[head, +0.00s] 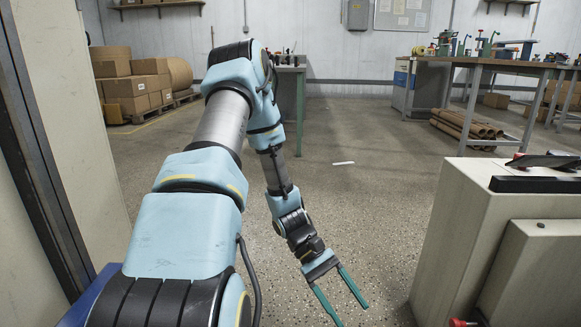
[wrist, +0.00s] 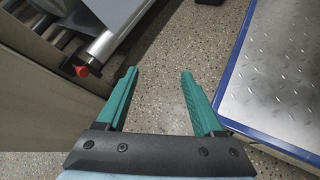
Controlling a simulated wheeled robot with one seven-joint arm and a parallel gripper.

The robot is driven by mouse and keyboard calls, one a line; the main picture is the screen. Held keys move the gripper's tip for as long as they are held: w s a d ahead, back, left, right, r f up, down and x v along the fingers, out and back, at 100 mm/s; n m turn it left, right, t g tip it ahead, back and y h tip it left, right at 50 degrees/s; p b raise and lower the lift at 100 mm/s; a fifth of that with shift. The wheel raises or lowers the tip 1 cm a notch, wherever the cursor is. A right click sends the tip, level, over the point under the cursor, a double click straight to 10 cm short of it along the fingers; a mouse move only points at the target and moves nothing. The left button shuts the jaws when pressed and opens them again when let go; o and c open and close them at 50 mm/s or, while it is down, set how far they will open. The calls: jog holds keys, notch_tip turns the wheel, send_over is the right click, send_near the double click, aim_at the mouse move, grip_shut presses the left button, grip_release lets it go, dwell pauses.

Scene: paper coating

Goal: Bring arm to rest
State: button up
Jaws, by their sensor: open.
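My arm reaches forward and down from the lower left in the head view. My gripper (head: 343,296) hangs over the speckled floor (head: 375,215) with its two teal fingers apart. The wrist view shows the gripper (wrist: 156,85) open and empty, with only bare floor (wrist: 155,60) between the fingers.
A beige machine cabinet (head: 455,225) stands close on the right. A metal tread plate with a blue edge (wrist: 275,75) lies right of the fingers in the wrist view; a machine with a red knob (wrist: 82,70) is left. Workbenches (head: 480,62) and boxes (head: 130,85) stand farther back.

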jog(key=w+a+r+m+t+y+p, duration=0.25)
jog(key=a+r+t+y, duration=0.2)
jog(key=a+r, duration=0.6)
jog(key=w+a+r+m+t+y+p, duration=0.3)
jog(key=a+r+t, duration=0.4)
jog(key=r, duration=0.6)
notch_tip(320, 180, up, 38)
jog(key=a+n+p, duration=0.1)
jog(key=p, duration=3.7)
jog(key=shift+s+g+p, duration=0.2)
jog(key=shift+g+p, duration=0.2)
jog(key=shift+g, duration=0.05)
